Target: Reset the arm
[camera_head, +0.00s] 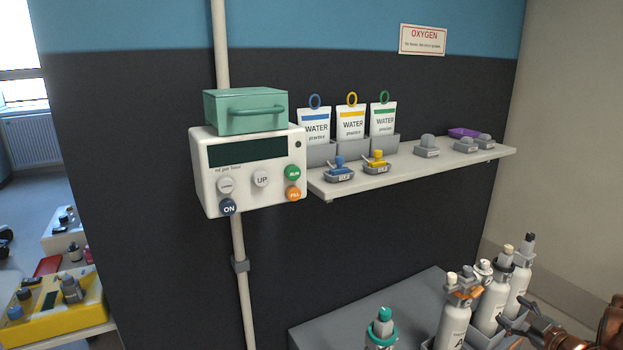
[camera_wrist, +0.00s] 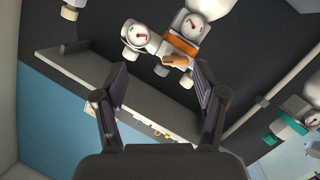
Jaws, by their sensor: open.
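My gripper (camera_wrist: 162,72) shows in the wrist view with its two dark fingers spread apart. It is open and nothing is between the fingertips. Beyond the fingers are gas cylinder tops with round gauges (camera_wrist: 135,36) and an orange fitting (camera_wrist: 181,44); the gripper appears apart from them. The wrist view is tilted, with the wall shelf (camera_wrist: 85,72) running diagonally behind the fingers.
A teal-collared cylinder (camera_head: 381,335) stands nearer. The wall shelf (camera_head: 440,167) holds water pouches (camera_head: 351,124) and small trays. A white control box (camera_head: 248,180) hangs on a pole (camera_head: 243,290).

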